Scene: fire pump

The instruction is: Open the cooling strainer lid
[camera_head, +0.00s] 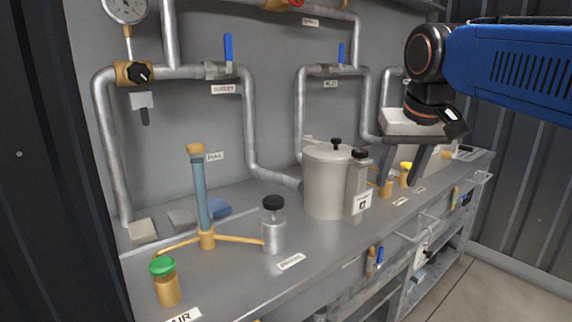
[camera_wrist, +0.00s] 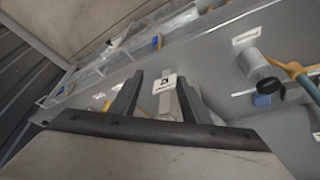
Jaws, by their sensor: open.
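A light grey cylindrical pot (camera_head: 324,185), which looks like the cooling strainer, stands on the bench with its lid (camera_head: 328,150) on top. The lid has a small black knob (camera_head: 336,141). A narrow grey post (camera_head: 356,187) with a black knob (camera_head: 360,153) and a white label stands against its right side. My gripper (camera_head: 403,178) is open and empty, pointing down to the right of the pot, apart from it in the picture. In the wrist view my gripper (camera_wrist: 160,80) shows two spread dark fingers, with a white label (camera_wrist: 165,84) seen between them.
A silver bottle (camera_head: 273,230), a blue-and-brass column (camera_head: 202,195) and a green-capped brass fitting (camera_head: 166,282) stand on the left of the bench. Pipes with blue valve handles (camera_head: 228,48) run along the wall behind. Small brass fittings (camera_head: 386,187) sit near my gripper.

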